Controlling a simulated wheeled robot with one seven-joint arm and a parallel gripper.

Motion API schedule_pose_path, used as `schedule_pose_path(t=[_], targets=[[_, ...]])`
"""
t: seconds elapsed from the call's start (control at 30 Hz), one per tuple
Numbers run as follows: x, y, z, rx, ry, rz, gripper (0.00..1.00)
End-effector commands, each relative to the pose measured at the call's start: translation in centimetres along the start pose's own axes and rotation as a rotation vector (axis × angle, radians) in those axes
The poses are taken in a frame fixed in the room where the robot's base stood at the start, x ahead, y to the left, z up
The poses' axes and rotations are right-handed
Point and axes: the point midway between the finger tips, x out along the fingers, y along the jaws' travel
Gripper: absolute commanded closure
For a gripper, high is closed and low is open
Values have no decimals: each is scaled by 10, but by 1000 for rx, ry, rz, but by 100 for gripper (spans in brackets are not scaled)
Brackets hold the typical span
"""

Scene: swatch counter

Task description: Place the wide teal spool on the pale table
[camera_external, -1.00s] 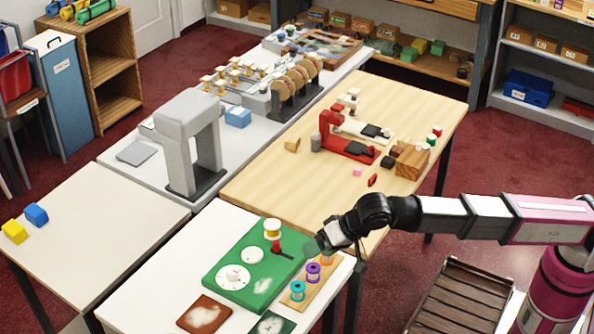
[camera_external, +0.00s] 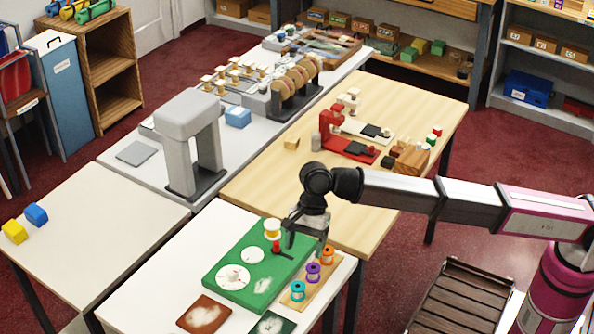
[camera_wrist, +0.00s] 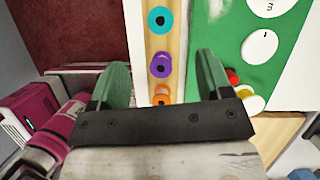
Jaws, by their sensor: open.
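The teal spool (camera_external: 298,291) stands at the near end of a wooden strip (camera_external: 316,282) on the white front table (camera_external: 170,270). In the wrist view the teal spool (camera_wrist: 160,20) is at the top, seen from above. A purple spool (camera_external: 313,271) and an orange spool (camera_external: 327,254) stand in line behind it. My gripper (camera_external: 306,245) points down above the far end of the strip, near the orange spool. In the wrist view its green-padded fingers (camera_wrist: 162,70) are apart with nothing held. A pale cream table (camera_external: 100,225) stands at the left.
A green board (camera_external: 222,278) with white discs, a red peg and a yellow-white spool (camera_external: 272,229) lies beside the strip. Blue (camera_external: 36,214) and yellow (camera_external: 15,231) blocks sit at the cream table's left edge; its middle is clear. A grey arch (camera_external: 188,140) stands behind.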

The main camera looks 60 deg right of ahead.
Motion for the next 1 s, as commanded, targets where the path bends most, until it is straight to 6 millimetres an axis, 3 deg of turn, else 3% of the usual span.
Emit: schedule_pose_path(t=[0.27, 0.6, 0.83, 1.0], targets=[[20, 0, -6, -2, 1, 0, 28], [65, 0, -5, -2, 1, -1, 28], [80, 0, -5, -2, 1, -1, 28], [103, 1, -5, -2, 2, 0, 28]])
